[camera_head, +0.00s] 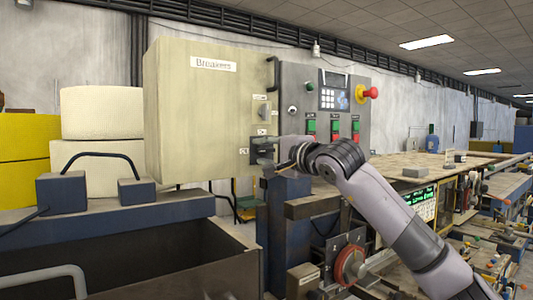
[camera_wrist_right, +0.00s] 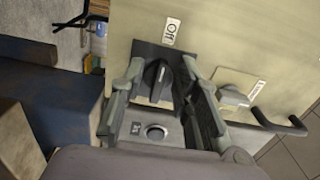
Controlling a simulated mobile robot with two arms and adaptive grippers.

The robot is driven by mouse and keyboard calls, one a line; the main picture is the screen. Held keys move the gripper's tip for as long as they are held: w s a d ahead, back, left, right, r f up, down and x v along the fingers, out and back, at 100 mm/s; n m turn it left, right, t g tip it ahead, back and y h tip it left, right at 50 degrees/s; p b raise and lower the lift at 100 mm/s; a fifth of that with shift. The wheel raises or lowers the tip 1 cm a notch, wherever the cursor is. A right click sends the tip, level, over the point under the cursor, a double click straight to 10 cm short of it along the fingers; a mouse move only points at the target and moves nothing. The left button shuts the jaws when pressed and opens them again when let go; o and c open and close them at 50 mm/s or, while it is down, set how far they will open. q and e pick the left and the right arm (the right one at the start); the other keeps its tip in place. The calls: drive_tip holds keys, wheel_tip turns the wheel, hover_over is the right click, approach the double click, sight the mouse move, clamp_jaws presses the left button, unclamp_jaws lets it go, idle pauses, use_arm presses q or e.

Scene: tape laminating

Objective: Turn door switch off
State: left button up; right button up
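A black rotary switch (camera_wrist_right: 157,80) on a dark plate shows in the right wrist view, with an "Off" label (camera_wrist_right: 171,31) beside the plate. The frames do not make clear whether this is the door switch. My right gripper (camera_wrist_right: 163,76) is open, one finger on each side of the switch, with visible gaps. In the head view, my right gripper (camera_head: 277,160) is at the lower right of the beige "Breakers" cabinet (camera_head: 190,120) and partly hides the switch. My left gripper is not in view.
A grey knob (camera_wrist_right: 233,95) and a dark handle (camera_wrist_right: 278,122) lie to the right in the wrist view. A grey control panel (camera_head: 295,80) with a red emergency button (camera_head: 372,92) stands right of the cabinet. A dark blue machine (camera_head: 120,225) is below left.

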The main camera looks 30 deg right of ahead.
drive_tip(key=shift+d, duration=0.1)
drive_tip(key=s+d, duration=0.1)
drive_tip(key=s, duration=1.1)
drive_tip(key=shift+d, duration=0.25)
